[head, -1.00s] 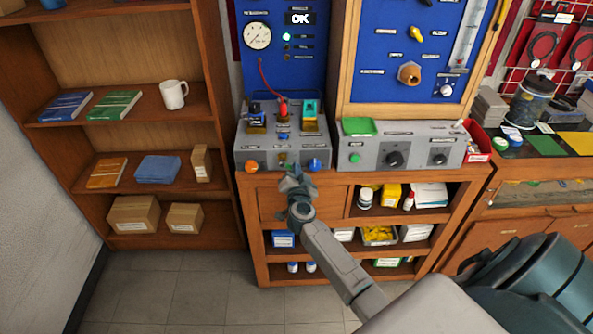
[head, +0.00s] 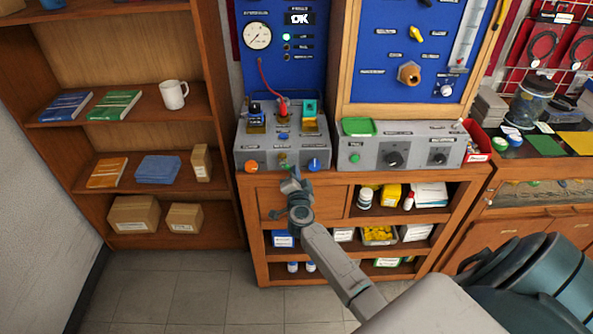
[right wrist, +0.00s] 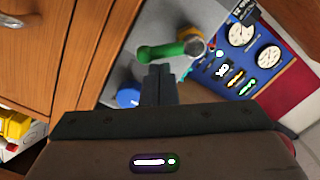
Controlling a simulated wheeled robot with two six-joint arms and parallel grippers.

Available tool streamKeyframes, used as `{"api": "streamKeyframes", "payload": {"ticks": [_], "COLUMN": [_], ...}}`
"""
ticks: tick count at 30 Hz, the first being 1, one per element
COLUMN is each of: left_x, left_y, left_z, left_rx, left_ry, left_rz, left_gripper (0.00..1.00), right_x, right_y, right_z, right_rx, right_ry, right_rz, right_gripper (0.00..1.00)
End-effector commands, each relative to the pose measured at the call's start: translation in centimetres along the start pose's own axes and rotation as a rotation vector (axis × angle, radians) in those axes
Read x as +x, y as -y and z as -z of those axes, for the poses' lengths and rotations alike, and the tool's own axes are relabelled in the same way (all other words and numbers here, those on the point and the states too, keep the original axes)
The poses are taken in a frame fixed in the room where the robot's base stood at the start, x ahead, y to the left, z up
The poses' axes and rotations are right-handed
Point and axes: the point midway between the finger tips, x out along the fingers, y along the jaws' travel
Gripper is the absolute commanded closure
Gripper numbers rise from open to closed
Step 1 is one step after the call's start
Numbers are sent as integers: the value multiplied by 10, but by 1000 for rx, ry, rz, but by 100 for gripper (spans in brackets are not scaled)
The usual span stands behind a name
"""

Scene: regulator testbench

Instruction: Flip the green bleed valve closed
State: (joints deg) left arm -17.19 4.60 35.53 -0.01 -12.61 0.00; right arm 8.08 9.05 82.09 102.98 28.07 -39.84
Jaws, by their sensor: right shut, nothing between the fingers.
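The green bleed valve shows in the right wrist view as a green lever (right wrist: 160,52) on a brass-coloured body (right wrist: 190,34), on the front of a grey box. In the head view the valve (head: 283,158) is a small green spot on the grey box's front (head: 268,157), between an orange knob (head: 251,166) and a blue knob (head: 314,165). My right gripper (head: 291,180) is just in front of and below it. In the right wrist view its fingers (right wrist: 157,70) are together and empty, their tips close to the lever. I cannot tell whether they touch it. My left gripper is not in view.
The blue knob (right wrist: 128,98) sits close beside my fingers in the right wrist view. A second grey box (head: 375,155) with dark knobs stands to the right. A blue panel with a round gauge (head: 257,36) rises behind. The wooden cabinet (head: 330,183) lies below.

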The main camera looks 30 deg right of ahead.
Motion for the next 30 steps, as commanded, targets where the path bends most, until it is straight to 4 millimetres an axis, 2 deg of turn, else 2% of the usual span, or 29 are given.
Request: {"api": "streamKeyframes", "payload": {"ticks": [18, 30], "left_x": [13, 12], "left_y": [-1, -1], "left_z": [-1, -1], "left_rx": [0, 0], "left_ry": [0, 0], "left_rz": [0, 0], "left_gripper": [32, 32], "right_x": [1, 2], "right_y": [-7, -6], "right_z": [-23, -28], "right_rx": [522, 556], "right_ry": [0, 0], "right_rz": [25, 27], "right_gripper": [100, 100]}}
